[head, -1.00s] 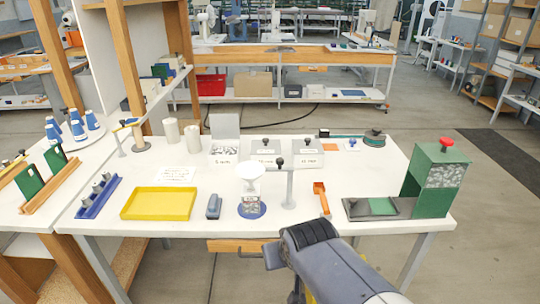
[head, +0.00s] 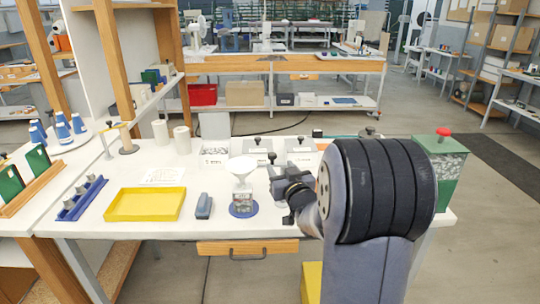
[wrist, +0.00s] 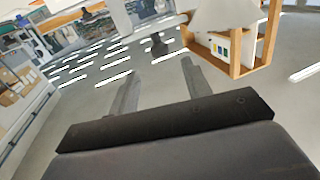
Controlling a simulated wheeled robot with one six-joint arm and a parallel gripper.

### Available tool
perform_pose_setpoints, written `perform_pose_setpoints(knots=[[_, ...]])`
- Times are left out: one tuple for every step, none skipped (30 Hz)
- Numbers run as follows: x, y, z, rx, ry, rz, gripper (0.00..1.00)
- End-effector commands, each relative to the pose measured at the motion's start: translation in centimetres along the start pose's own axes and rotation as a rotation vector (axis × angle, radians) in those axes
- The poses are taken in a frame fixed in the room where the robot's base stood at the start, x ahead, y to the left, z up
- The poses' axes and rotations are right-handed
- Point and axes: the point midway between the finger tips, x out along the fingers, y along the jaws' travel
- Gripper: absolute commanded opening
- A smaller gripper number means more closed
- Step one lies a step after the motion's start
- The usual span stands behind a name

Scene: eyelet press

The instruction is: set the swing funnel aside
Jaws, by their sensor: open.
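The swing funnel (head: 242,164) is a white cone above a clear jar that stands on a round blue base (head: 243,211). It is on the white table, left of my arm. A dark knob (head: 272,157) shows just right of the cone; the post below it is largely hidden by my gripper. My gripper (wrist: 160,88) is open and empty, with its two fingers apart in the wrist view. In the head view it is just right of the funnel, and I cannot tell whether they touch. The wrist view does not clearly show the funnel.
A yellow tray (head: 145,218), a grey-blue stapler-like tool (head: 204,206) and a blue rack (head: 82,198) lie to the left. Lidded bins (head: 258,145) stand behind. A green hopper with a red knob (head: 452,180) stands right, partly behind my arm. The orange tool is hidden.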

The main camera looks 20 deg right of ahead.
Motion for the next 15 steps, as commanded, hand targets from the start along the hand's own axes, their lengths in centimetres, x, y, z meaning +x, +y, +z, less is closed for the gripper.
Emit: perform_pose_setpoints(knots=[[0.4, 0.0, -0.1, 0.0, 0.0, -0.001, 0.46], [0.7, 0.0, -0.1, 0.0, 0.0, -0.001, 0.46], [1.2, -0.1, -0.1, 0.0, 0.0, -0.002, 0.46], [1.7, -0.1, -0.1, 0.0, -0.002, -0.002, 0.46], [2.2, -0.1, -0.1, 0.0, -0.002, -0.002, 0.46], [2.9, -0.1, -0.1, 0.0, -0.002, -0.002, 0.46], [3.5, -0.1, -0.1, 0.0, -0.002, -0.002, 0.46], [4.0, -0.1, -0.2, 0.001, -0.001, -0.002, 0.46], [4.8, -0.1, -0.1, 0.001, -0.002, -0.001, 0.46], [5.3, -0.1, -0.2, 0.001, -0.001, -0.001, 0.46], [5.9, -0.1, -0.1, 0.0, -0.003, -0.001, 0.46], [6.5, -0.1, -0.2, 0.0, -0.002, -0.001, 0.46], [7.0, -0.1, -0.1, 0.0, -0.002, -0.001, 0.46], [7.5, -0.1, -0.1, 0.0, -0.002, -0.001, 0.46], [8.1, -0.1, -0.1, 0.0, -0.001, -0.001, 0.46]])
